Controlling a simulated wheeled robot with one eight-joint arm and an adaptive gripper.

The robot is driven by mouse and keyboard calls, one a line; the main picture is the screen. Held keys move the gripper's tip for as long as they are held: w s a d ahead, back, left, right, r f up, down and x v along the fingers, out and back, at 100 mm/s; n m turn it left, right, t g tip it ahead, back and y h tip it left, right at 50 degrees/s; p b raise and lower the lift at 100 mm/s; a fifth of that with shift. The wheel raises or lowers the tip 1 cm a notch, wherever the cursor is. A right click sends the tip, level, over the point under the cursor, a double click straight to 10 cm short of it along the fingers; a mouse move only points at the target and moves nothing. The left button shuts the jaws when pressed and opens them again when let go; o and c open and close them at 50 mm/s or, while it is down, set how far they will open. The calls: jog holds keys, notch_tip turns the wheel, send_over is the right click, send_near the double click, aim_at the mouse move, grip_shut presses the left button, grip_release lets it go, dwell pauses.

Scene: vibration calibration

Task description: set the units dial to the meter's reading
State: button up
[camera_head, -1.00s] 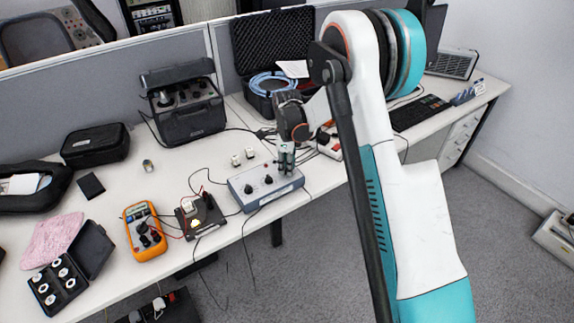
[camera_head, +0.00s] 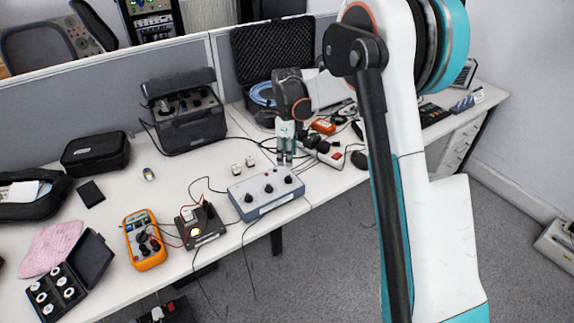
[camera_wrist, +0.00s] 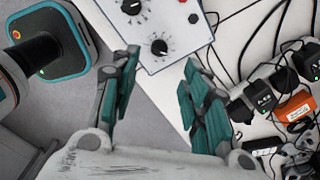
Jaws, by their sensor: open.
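The grey control box (camera_head: 262,205) stands near the table's front edge with a row of black dials, the right one (camera_head: 289,179) fully visible. Which dial is units, and its setting, is too small to tell. The orange meter (camera_head: 145,240) lies to the left; its reading is not legible. My gripper (camera_head: 285,157) is open and empty, just behind the box's right end in the head view, apart from the dials. In the wrist view my gripper (camera_wrist: 162,95) has its teal fingers spread, with the box (camera_wrist: 178,50) and a dial (camera_wrist: 159,46) beyond them.
A small black unit (camera_head: 203,226) with leads sits between meter and box. Small white-topped parts (camera_head: 243,164) stand behind the box. Cables, plugs and an orange item (camera_head: 322,126) crowd the right. A black case (camera_head: 78,275) of round pieces is at far left.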

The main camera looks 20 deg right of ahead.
jog(key=shift+r, duration=1.4)
jog(key=s+r+n+t, duration=0.3)
jog(key=s+r+n, duration=0.8)
jog(key=s+r, duration=0.45)
jog(key=s+f+n+t, duration=0.2)
jog(key=s+n+t, duration=0.2)
jog(key=s+n, duration=0.8)
jog(key=shift+s+d, duration=0.25)
jog(key=shift+s, duration=2.95)
